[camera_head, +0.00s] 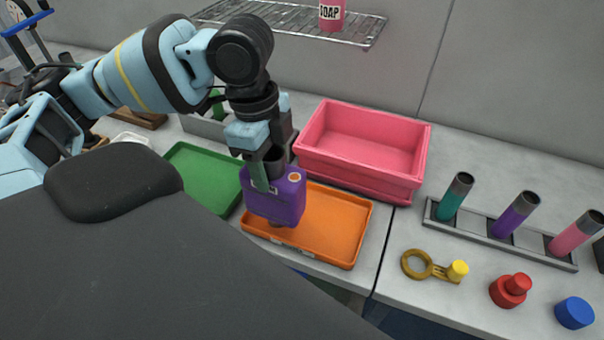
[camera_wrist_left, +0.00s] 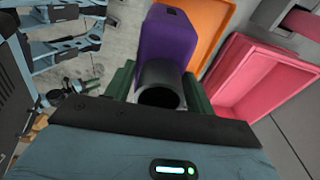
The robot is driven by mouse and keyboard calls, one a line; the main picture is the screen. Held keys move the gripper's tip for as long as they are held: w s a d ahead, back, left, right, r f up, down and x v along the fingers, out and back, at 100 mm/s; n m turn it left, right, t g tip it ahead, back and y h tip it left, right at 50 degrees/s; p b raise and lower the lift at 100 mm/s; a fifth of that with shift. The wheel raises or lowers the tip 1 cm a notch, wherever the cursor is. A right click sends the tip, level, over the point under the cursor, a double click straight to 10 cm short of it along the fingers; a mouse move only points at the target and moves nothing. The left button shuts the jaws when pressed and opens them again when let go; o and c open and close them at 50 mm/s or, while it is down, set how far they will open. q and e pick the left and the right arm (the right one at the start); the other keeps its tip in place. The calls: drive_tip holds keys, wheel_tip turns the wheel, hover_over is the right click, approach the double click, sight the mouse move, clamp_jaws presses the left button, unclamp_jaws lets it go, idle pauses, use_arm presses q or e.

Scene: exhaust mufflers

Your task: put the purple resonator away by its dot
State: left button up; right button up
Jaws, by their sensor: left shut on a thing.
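The purple resonator (camera_head: 283,207) is a boxy body with a dark round pipe end, which shows in the wrist view (camera_wrist_left: 160,85). An orange dot (camera_head: 295,177) with a pale rim is on its upper face. My left gripper (camera_head: 266,176) is shut on its pipe end and holds it upright over the left part of the orange tray (camera_head: 350,241). I cannot tell whether its underside touches the tray. A green tray (camera_head: 194,170) lies to the left, and a deep pink bin (camera_head: 408,165) stands behind to the right. My right gripper is out of view.
A grey rack (camera_head: 470,229) holds teal, purple and pink tubes on the right. A brass ring tool (camera_head: 418,264), a red knob (camera_head: 510,290) and a blue cap (camera_head: 574,312) lie in front of it. A wire shelf (camera_head: 290,20) with a soap bottle (camera_head: 332,14) hangs above.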

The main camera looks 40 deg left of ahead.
sight(301, 167)
use_arm(q)
drive_tip(key=shift+w+d+f, duration=0.15)
drive_tip(key=shift+w+d, duration=1.35)
drive_tip(key=shift+d, duration=0.1)
drive_tip(key=shift+w+d, duration=0.2)
drive_tip(key=shift+d, duration=0.1)
wheel_tip(301, 167, down, 4)
drive_tip(key=shift+r, duration=0.2)
drive_tip(key=o, duration=0.9)
drive_tip(key=shift+f, duration=0.15)
drive_tip(key=shift+o, duration=0.2)
